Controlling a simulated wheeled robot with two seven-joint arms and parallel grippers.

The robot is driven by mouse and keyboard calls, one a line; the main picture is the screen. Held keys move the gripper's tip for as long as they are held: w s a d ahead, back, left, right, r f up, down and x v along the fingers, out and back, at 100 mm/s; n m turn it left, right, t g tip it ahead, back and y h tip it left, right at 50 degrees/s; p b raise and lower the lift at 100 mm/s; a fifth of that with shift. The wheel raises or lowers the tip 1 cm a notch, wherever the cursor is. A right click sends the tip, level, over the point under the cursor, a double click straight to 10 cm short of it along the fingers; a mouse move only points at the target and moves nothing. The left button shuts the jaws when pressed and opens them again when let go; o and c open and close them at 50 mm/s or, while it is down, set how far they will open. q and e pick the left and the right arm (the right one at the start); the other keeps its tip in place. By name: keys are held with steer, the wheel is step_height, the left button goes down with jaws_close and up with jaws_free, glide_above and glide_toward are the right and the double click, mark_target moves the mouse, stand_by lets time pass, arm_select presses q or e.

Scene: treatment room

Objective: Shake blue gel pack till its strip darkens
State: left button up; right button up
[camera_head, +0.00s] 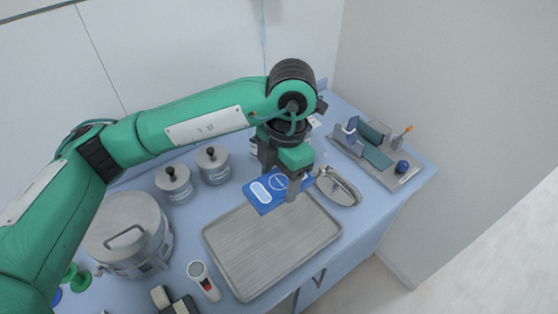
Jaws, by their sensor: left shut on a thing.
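The blue gel pack (264,197) is a flat blue block with white oval and round markings on its upper face. My left gripper (291,190) points down from the left arm and is shut on the pack's right part. The pack is held above the back of a metal tray (270,254). The pale oval on its face may be the strip; it looks white from here. Part of the pack is hidden behind the gripper fingers. My right gripper is not in view.
A large lidded pot (127,232) and lidded canisters (174,184) stand left and behind. A kidney dish (338,187) lies right of the pack. A tray with small tools (392,181) is farther right. A white-and-red device (203,279) is in front. The metal tray is empty.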

mark_target(277, 179)
arm_select(q)
steer(key=r, duration=0.6)
steer(key=shift+w+a, duration=0.2)
steer(key=shift+w, duration=0.2)
steer(key=f, duration=0.3)
steer(key=s+f, duration=0.1)
steer(key=f, duration=0.1)
steer(key=shift+d+f, duration=0.2)
steer(key=shift+w+f, duration=0.25)
steer(key=shift+f, duration=0.05)
steer(key=shift+w+a, duration=0.15)
steer(key=shift+w, duration=0.05)
steer(key=shift+s, duration=0.15)
stand_by(1.9)
